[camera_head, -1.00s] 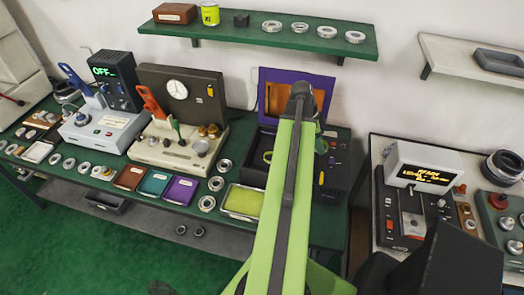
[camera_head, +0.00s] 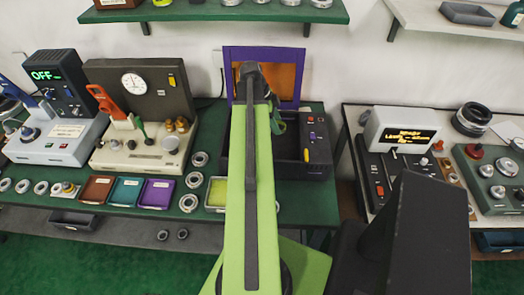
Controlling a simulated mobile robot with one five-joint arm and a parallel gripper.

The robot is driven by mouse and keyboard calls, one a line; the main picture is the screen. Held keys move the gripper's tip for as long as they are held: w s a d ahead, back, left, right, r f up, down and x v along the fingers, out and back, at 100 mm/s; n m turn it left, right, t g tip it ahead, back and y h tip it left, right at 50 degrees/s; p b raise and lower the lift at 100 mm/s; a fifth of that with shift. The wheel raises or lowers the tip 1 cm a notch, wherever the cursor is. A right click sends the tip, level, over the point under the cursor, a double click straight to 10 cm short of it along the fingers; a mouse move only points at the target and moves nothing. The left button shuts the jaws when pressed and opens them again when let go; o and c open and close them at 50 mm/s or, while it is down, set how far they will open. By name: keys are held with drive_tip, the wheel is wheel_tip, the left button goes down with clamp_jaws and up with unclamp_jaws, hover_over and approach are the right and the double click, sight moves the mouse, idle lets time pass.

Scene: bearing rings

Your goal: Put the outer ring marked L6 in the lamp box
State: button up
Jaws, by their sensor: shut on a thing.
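My green arm (camera_head: 250,190) reaches up the middle of the view and hides its own far end. My gripper is behind it, so neither its fingers nor what they hold can be seen. A small dark green part (camera_head: 278,122) shows just right of the arm, over a black box (camera_head: 318,160) with an open purple lid with an orange inside (camera_head: 290,76). I cannot tell whether this is the lamp box. Several metal rings lie on the bench, among them one ring (camera_head: 188,203) left of the arm. No L6 mark is readable.
Brown (camera_head: 98,189), teal (camera_head: 126,191) and purple (camera_head: 157,192) trays line the bench front. A beige machine with a dial (camera_head: 137,140) stands behind them. A yellow-green tray (camera_head: 216,190) is partly hidden by my arm. A display unit (camera_head: 402,132) stands on the right table.

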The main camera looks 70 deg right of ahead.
sight(278, 145)
wheel_tip(278, 145, down, 10)
drive_tip(key=b, duration=1)
drive_tip(key=shift+f, duration=0.1)
drive_tip(key=shift+r, duration=0.2)
drive_tip(key=shift+f, duration=0.15)
drive_tip(key=o, duration=1.5)
drive_tip(key=shift+c, duration=0.2)
drive_tip(key=shift+r+p, duration=0.5)
drive_tip(key=p+v, duration=1)
drive_tip(key=v, duration=0.1)
drive_tip(key=shift+a, duration=0.15)
drive_tip(key=shift+w+r, duration=0.1)
drive_tip(key=shift+w, duration=0.05)
